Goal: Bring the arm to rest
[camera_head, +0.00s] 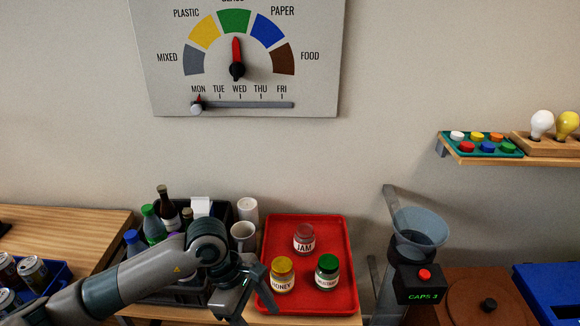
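My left arm reaches in from the lower left, over the front of a dark crate (180,296). Its gripper (256,312) points down at the table's front edge, just left of a red tray (347,270). The two fingers look spread apart, with nothing seen between them; the tips are near the bottom of the picture. My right gripper is out of view.
The crate holds bottles, partly hidden by my arm. A caps machine (419,284) with a funnel stands right of the tray. A wall dial (237,70) points at green. Cans in a blue bin (50,290) are at left.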

